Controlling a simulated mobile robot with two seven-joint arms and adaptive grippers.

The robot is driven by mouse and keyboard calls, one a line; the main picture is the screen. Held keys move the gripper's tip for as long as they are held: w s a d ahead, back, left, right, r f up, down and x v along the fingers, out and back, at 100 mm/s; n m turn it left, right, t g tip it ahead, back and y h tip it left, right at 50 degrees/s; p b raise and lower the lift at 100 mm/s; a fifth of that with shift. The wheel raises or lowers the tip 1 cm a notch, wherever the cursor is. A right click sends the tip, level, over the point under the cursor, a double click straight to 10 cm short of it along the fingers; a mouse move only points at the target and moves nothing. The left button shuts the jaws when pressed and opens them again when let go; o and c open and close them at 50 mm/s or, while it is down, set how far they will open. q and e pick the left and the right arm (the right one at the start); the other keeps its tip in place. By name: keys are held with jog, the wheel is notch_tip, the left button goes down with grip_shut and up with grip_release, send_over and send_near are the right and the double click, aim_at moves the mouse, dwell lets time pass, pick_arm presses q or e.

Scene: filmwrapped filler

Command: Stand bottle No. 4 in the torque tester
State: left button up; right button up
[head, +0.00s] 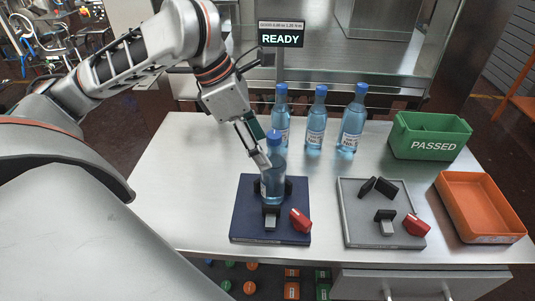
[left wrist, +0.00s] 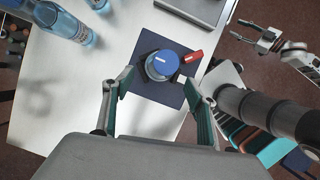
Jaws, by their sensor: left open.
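A clear blue bottle (head: 273,182) with a blue cap stands upright between the black jaws of a dark blue fixture (head: 244,226) with a red lever. Its number is not legible. My left gripper (head: 257,150) is open just above and beside the cap; in the left wrist view its fingers (left wrist: 158,80) are spread, with the blue cap (left wrist: 161,66) beyond them. Contact is unclear. A grey fixture (head: 357,230) with black jaws and a red lever stands empty to the right. No label shows which fixture is the torque tester. My right gripper (left wrist: 262,38) looks open and empty, far off.
Three similar bottles stand at the back, including one near the middle (head: 316,122). A display (head: 281,36) reads READY. The table's left part (head: 185,170) is clear.

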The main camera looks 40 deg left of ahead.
pick_arm(q)
jog(key=p+v, duration=0.1)
jog(key=v, duration=0.3)
dwell(0.6)
